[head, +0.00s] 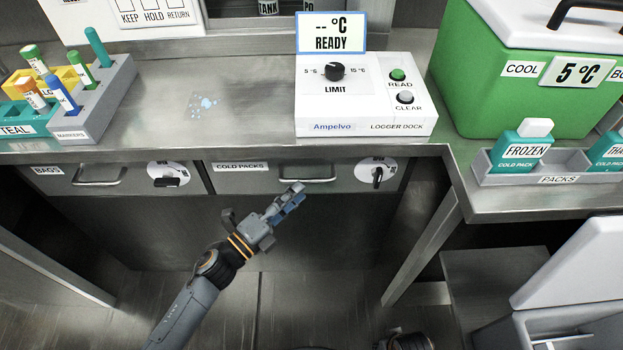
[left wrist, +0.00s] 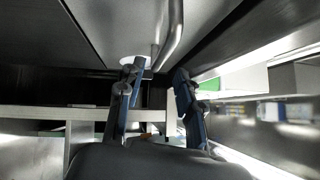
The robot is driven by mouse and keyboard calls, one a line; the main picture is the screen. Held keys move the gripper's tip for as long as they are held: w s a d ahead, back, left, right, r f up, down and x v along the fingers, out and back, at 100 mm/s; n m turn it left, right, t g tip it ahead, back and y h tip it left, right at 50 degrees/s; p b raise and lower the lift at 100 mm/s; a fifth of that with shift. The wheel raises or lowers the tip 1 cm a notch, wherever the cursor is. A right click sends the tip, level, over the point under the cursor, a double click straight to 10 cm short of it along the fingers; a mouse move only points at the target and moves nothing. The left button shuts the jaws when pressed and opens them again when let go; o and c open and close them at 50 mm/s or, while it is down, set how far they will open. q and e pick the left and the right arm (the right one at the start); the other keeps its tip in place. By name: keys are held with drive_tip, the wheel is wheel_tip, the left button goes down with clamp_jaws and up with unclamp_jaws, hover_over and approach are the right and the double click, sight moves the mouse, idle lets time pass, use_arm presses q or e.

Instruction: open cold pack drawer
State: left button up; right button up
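The cold pack drawer (head: 270,185), labelled COLD PACKS, sits under the counter and looks shut, its front level with the drawer beside it. Its bar handle (head: 308,180) is at the middle of the front. A dark turn knob (head: 377,177) on a white disc stands upright at its right end. My left gripper (head: 296,191) is just in front of and below the handle. In the left wrist view its two fingers (left wrist: 157,78) are apart with nothing between them. The handle (left wrist: 172,40) shows beyond the fingertips; contact cannot be told. My right gripper is not seen.
The BAGS drawer (head: 120,180) is to the left, its knob (head: 168,182) lying crosswise. The logger dock (head: 360,100) stands on the counter above. At right are a green cool box (head: 490,90) and a packs tray (head: 540,175). A counter leg (head: 425,245) stands right of the drawer.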

sight(311, 179)
use_arm(q)
drive_tip(key=x, duration=0.6)
drive_tip(key=shift+a, duration=0.1)
clamp_jaws()
